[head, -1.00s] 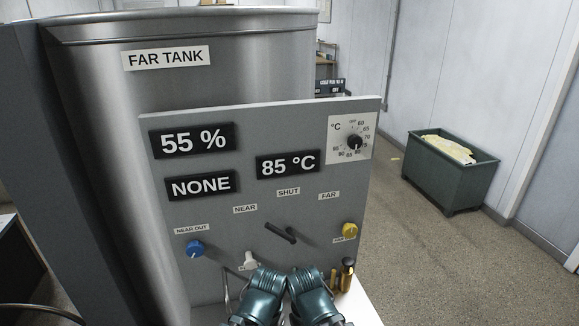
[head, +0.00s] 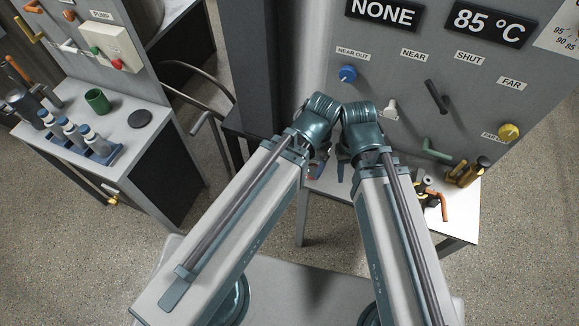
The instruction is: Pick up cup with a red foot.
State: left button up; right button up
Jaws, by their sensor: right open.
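I cannot make out a cup with a red foot in the head view. A green cup (head: 97,101) stands on the left table; no red shows at its foot. My right gripper (head: 342,168) is open, pointing down at the near edge of the small white table below the panel. My left gripper is mostly hidden behind its own wrist, close beside the right one, and its jaws cannot be read. Small dark and red bits show below that wrist, too small to identify.
The left table (head: 130,150) holds a rack of blue-and-white bottles (head: 85,137) and a dark disc (head: 140,118). The small white table (head: 460,205) holds an orange-handled item (head: 436,201) and a brass-and-black piece (head: 467,172). The control panel (head: 400,80) rises behind my wrists.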

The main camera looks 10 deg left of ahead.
aim_at(313, 164)
jog(key=u, duration=0.15)
jog(key=k+l+u, duration=0.4)
jog(key=l, duration=0.25)
jog(key=k+l+u, duration=0.35)
jog(key=k+l, duration=0.05)
jog(key=l, duration=0.15)
